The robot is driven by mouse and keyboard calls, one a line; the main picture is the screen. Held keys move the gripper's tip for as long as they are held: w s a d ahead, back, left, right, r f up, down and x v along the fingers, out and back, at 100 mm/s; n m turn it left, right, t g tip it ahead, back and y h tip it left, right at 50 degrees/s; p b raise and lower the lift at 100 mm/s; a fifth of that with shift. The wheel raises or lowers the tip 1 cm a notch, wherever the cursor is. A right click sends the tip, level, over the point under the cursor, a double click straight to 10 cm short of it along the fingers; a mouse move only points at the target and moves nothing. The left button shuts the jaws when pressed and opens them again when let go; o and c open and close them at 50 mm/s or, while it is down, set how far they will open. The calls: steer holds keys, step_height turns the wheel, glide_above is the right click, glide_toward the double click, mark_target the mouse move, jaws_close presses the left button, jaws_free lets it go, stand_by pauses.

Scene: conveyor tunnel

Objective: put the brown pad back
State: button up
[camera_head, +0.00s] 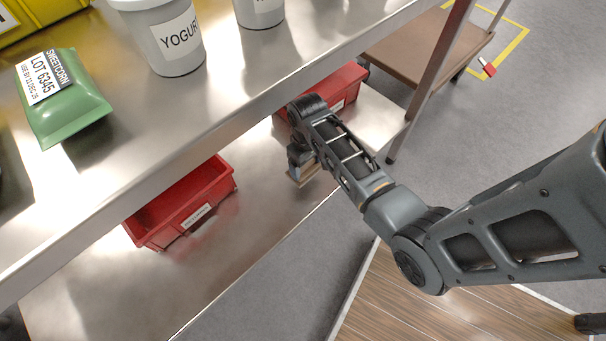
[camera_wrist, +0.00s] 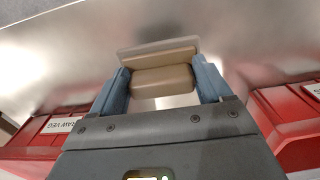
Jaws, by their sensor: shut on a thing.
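The brown pad (camera_wrist: 163,80) is tan, with a thick block and a thinner flat layer along its far side in the wrist view. My gripper (camera_wrist: 162,84) is shut on the block, with one blue-grey finger on each side. In the head view, a small brown edge of the pad (camera_head: 302,176) shows under my gripper (camera_head: 300,165), over the lower steel shelf (camera_head: 255,215). My wrist hides most of it there. I cannot tell whether the pad touches the shelf.
A red bin (camera_head: 185,205) stands left of my gripper on the lower shelf, and another red bin (camera_head: 345,88) stands behind it to the right. The upper shelf (camera_head: 235,80) overhangs, carrying a green sweetcorn bag (camera_head: 75,110) and yogurt tubs (camera_head: 170,45). Bare shelf lies between the bins.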

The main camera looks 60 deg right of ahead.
mark_target(303, 173)
steer(key=shift+w+a+f, duration=0.35)
steer(key=shift+a+f, duration=0.05)
steer(key=shift+f+b, duration=0.9)
steer(key=shift+f, duration=1)
steer(key=shift+f, duration=0.1)
steer(key=o, duration=1)
steer(key=shift+o, duration=0.2)
